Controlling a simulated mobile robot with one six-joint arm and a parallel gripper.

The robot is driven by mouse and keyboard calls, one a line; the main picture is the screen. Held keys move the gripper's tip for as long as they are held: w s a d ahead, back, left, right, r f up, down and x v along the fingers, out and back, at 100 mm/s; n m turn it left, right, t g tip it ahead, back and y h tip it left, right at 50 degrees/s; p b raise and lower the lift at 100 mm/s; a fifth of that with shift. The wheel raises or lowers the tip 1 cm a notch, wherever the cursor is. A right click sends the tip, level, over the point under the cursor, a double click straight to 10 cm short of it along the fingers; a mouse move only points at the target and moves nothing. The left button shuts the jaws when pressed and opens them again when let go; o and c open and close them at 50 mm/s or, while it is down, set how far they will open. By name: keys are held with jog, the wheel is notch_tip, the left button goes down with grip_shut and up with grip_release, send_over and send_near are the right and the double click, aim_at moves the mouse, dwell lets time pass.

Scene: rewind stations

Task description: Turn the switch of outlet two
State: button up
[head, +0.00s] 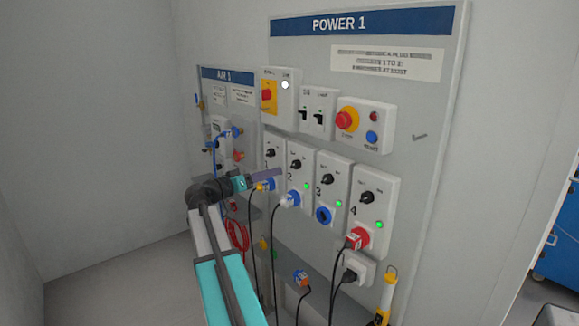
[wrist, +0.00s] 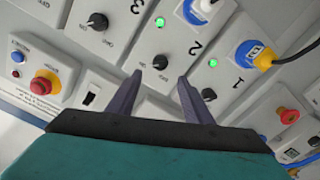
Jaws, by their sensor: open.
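The outlet two switch (head: 295,165) is a black rotary knob on a white outlet box of the POWER 1 panel, above a blue socket with a plug in it. A green lamp is lit on that box. In the wrist view the panel is upside down, and the same knob (wrist: 160,62) sits just beyond and between my fingertips. My gripper (head: 280,172) is open and empty, close in front of the outlet boxes. In the wrist view my gripper (wrist: 160,78) has one finger on each side of the knob's line. I cannot tell whether it touches.
The outlet three knob (head: 327,179) and outlet four knob (head: 367,197) are to the right. The outlet one knob (head: 271,153) is close on the left. Above are breaker switches (head: 318,111) and a red stop button (head: 347,120). Cables hang below.

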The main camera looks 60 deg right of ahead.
aim_at(295, 165)
jog(key=p+x, duration=0.2)
jog(key=x, duration=0.7)
jog(key=shift+s+d, duration=0.15)
jog(key=shift+d, duration=0.15)
jog(key=c, duration=1)
